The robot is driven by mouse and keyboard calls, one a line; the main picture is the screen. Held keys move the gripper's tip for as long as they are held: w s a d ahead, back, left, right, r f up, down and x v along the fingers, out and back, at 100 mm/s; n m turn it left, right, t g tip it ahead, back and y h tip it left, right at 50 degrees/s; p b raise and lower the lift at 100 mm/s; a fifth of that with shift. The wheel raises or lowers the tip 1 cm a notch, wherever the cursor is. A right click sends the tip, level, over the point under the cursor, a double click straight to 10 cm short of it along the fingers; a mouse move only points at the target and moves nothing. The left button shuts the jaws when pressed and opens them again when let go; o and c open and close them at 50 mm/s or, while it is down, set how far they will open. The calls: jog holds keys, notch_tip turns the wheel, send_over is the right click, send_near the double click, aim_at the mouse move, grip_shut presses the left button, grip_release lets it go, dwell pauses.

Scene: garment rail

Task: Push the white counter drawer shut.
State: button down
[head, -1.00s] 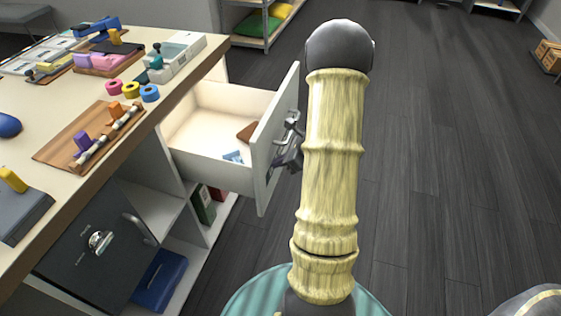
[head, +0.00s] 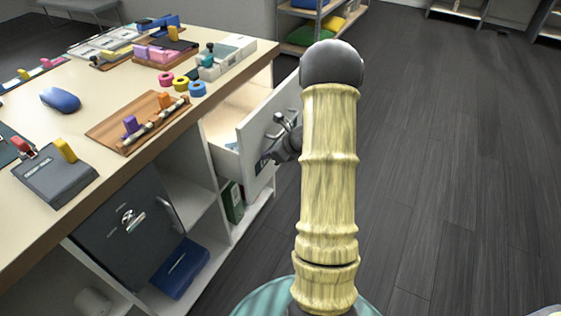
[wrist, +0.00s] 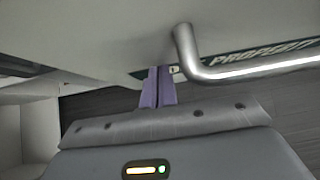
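The white counter drawer (head: 258,165) stands partly open under the counter's right end. Its front panel sticks out past the counter edge, and a strip of its inside shows. The drawer front (wrist: 95,35) fills the upper part of the wrist view, with its metal bar handle (wrist: 187,55) to the right of my fingers. My gripper (wrist: 158,88) has its two purple fingers together, with nothing visible between them. The fingertips are at the lower part of the drawer front; whether they touch it I cannot tell. In the head view my arm hides part of the drawer front and gripper.
The counter (head: 105,75) holds tape rolls, a wooden board (head: 130,125), a blue mouse (head: 60,100) and several other items. A dark safe (head: 125,225) and a blue case (head: 180,268) sit below. The dark floor (head: 440,150) to the right is clear.

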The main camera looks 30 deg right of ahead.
aim_at(261, 138)
jog(key=w+a+p, duration=0.2)
jog(key=w+a, duration=0.4)
jog(key=w, duration=0.5)
jog(key=shift+r, duration=0.2)
jog(key=shift+w+a+r, duration=0.1)
jog(key=shift+a, duration=0.1)
jog(key=s+d+r, duration=0.2)
jog(key=s, duration=0.1)
jog(key=s+d+r, duration=0.1)
jog(key=s+r, duration=0.1)
jog(key=s, duration=0.1)
jog(key=s+d+r+p, duration=0.1)
jog(key=s+d+r, duration=0.1)
jog(key=s, duration=0.2)
jog(key=shift+d+r, duration=0.2)
jog(key=shift+d, duration=0.1)
jog(key=shift+d, duration=0.1)
